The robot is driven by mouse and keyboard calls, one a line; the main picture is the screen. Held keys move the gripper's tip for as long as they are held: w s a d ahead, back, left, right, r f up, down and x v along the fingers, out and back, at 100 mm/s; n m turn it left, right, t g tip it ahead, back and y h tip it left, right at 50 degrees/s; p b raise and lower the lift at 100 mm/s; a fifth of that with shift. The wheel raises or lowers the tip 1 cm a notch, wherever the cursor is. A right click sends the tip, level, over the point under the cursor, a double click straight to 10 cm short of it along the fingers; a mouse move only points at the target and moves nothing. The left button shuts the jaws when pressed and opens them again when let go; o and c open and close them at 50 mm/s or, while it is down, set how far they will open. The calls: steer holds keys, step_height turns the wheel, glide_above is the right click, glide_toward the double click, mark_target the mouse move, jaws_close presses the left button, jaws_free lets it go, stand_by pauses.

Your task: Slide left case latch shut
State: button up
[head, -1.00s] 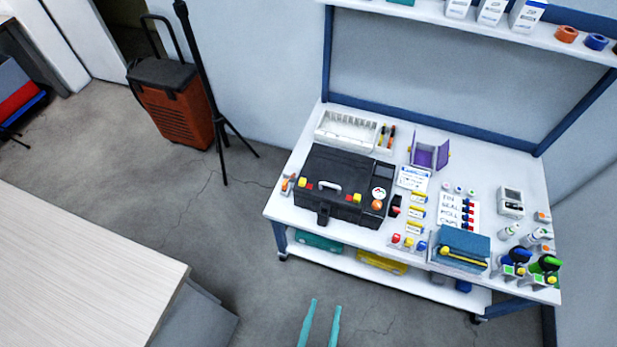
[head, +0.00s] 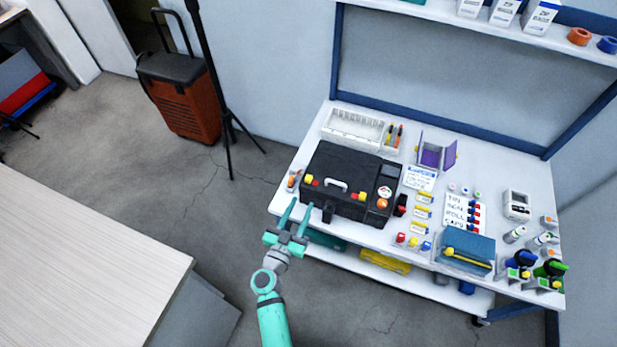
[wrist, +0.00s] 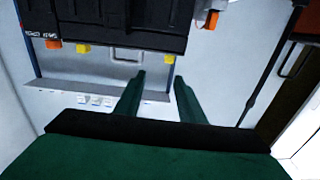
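The black case (head: 345,170) stands on the left part of the cart top, its pale handle (head: 337,185) toward the front. The left latch (head: 315,183) shows a yellow tab beside a red piece on the case front. In the wrist view the yellow tab (wrist: 168,59) is small and lies just beyond my fingertips. I cannot tell the latch's exact position. My gripper (head: 301,203) is open and empty, in front of the case's left front. Its two green fingers (wrist: 160,76) are apart in the wrist view. They appear clear of the case.
The right latch (head: 362,197) is on the same front, near a round label. A small orange-tipped item (head: 292,181) stands left of the case. A white bin (head: 352,130) is behind it. Yellow-labelled pieces and a blue pouch (head: 466,248) lie to the right. Floor in front is open.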

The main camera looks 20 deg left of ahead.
mark_target(307, 180)
steer(key=w, duration=0.4)
steer(key=w+a, duration=0.1)
steer(key=w, duration=0.7)
steer(key=shift+w+a+f, duration=0.25)
jaws_close()
